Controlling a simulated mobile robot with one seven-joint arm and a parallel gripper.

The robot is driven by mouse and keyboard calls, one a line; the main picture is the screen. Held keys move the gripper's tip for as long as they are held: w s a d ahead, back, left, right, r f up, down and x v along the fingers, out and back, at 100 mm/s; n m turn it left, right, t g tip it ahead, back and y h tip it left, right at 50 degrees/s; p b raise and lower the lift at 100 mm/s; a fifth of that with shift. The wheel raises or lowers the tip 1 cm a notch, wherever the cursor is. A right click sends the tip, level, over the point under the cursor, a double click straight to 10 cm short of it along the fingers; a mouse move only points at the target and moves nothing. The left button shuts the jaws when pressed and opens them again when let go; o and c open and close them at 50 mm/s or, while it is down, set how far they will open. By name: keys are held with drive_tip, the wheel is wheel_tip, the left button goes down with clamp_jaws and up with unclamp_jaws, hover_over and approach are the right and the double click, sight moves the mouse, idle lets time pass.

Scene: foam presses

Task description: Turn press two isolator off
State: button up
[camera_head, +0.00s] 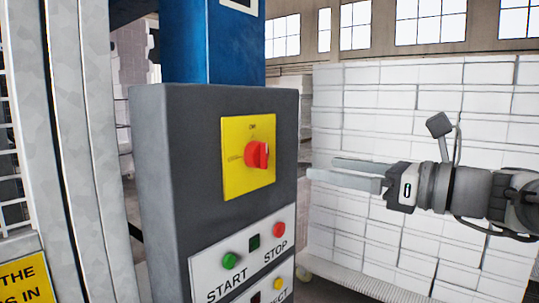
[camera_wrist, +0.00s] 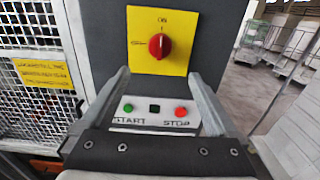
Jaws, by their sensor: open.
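The isolator is a red rotary knob (camera_head: 257,155) on a square yellow plate (camera_head: 236,180), set high on a dark grey control box. In the wrist view the red knob (camera_wrist: 153,46) sits on the yellow plate (camera_wrist: 139,60), its handle about upright toward the "ON" mark; another mark lies to its left. My gripper (camera_head: 320,170) is to the right of the box in the head view, fingers pointing left, apart from the knob. In the wrist view its two fingers (camera_wrist: 153,88) are spread wide and empty, below and either side of the knob.
Below the isolator a white panel (camera_head: 205,279) carries a green START button (camera_head: 229,261) and a red STOP button (camera_head: 279,230). A mesh guard (camera_wrist: 38,95) with a yellow sign (camera_wrist: 44,73) stands left. White stacked blocks (camera_head: 345,115) stand behind my arm.

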sight(266, 159)
drive_tip(key=p+x, duration=0.2)
drive_tip(key=x, duration=1.2)
drive_tip(key=c, duration=1.4)
drive_tip(key=shift+o, duration=0.2)
drive_tip(key=shift+f, duration=0.1)
